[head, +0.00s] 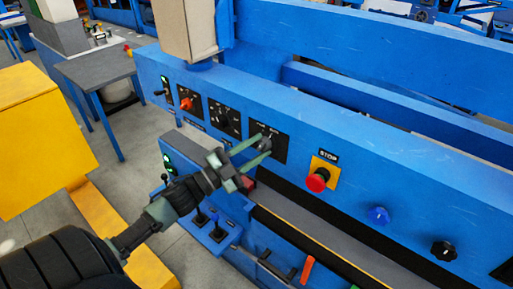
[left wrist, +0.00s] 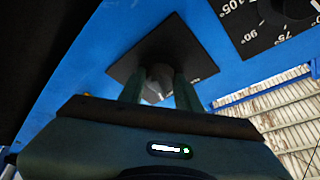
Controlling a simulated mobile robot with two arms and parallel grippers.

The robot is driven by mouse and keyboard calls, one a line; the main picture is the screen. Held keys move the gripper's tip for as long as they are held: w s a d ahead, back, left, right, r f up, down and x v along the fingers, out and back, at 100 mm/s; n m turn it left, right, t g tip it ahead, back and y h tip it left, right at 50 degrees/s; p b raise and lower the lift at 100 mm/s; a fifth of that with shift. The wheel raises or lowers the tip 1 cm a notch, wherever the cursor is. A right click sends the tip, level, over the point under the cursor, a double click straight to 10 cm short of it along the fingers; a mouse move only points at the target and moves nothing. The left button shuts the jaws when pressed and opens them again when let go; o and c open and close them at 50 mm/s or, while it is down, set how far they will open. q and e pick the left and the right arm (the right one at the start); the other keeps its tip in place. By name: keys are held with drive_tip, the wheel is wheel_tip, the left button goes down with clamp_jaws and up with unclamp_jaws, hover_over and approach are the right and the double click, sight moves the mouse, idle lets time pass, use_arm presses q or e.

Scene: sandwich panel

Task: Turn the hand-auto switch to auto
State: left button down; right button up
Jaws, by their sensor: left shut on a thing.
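The hand-auto switch is a grey knob (head: 265,142) on a small black plate (head: 282,150) on the front of the blue panel (head: 400,165). My left gripper (head: 258,150) reaches it from the lower left, with its two greenish fingers at the knob. In the left wrist view the knob (left wrist: 158,80) sits between the fingers, in front of the dark plate (left wrist: 178,48). The gripper is shut on the knob. The fingers partly hide the knob, so its exact pointing direction is hard to tell. My right gripper is not in view.
Right of the switch is a red stop button (head: 317,180) on a yellow plate, then a blue knob (head: 378,215) and a black knob (head: 444,250). Left of it are a dial (head: 224,117) and a red switch (head: 187,103). Joysticks (head: 216,228) stand below.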

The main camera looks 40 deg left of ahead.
use_arm(q)
drive_tip(key=c, duration=1)
unclamp_jaws()
drive_tip(key=shift+s+a+f, duration=0.1)
drive_tip(key=shift+s+f, duration=0.1)
drive_tip(key=shift+s, duration=0.1)
drive_tip(key=b+v, duration=0.2)
drive_tip(key=v, duration=0.5)
